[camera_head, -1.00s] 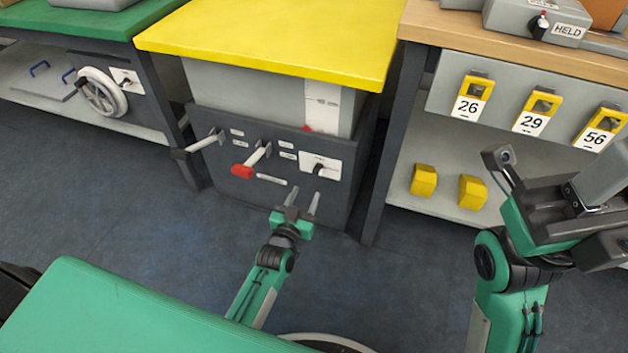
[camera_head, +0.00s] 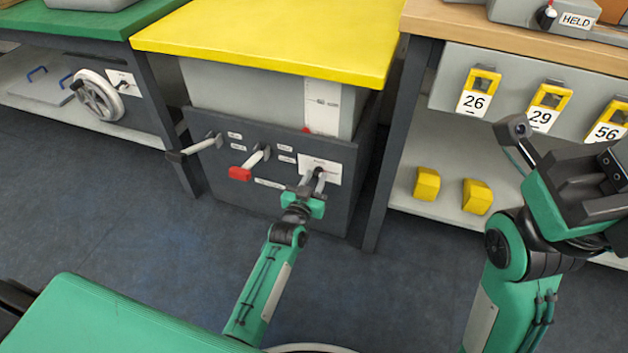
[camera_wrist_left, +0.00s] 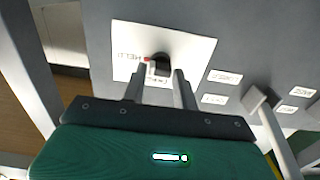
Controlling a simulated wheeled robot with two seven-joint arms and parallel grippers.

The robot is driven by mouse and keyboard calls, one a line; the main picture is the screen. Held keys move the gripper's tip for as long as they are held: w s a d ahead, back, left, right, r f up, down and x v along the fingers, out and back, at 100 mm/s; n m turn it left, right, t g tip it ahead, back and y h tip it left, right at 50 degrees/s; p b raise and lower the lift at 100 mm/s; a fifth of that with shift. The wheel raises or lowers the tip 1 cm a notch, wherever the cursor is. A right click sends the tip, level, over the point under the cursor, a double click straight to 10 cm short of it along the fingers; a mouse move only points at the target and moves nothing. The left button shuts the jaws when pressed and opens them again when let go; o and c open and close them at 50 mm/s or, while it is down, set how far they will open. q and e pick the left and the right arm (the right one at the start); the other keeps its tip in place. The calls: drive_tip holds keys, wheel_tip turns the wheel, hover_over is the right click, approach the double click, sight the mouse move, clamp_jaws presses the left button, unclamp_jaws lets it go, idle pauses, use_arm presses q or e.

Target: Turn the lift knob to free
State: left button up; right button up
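The lift knob (camera_wrist_left: 160,65) is a small black knob on a white label plate (camera_wrist_left: 190,48) on the dark front panel. In the left wrist view its red mark points toward the word that reads HELD upside down; the other word is partly covered. In the head view the plate (camera_head: 330,166) is at the panel's right, with the knob partly hidden by my fingers. My left gripper (camera_head: 314,180) is open, its two fingertips at either side of the knob. In the wrist view the gripper (camera_wrist_left: 162,72) shows gaps beside the knob; contact is unclear.
A red-ended lever (camera_head: 240,173) and a black-ended lever (camera_head: 178,154) stick out left of the knob. The yellow tabletop (camera_head: 280,40) overhangs the panel. A shelf with yellow blocks (camera_head: 427,184) is at right. My right arm (camera_head: 510,240) is at the right edge.

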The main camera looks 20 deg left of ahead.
use_arm(q)
drive_tip(key=c, duration=0.5)
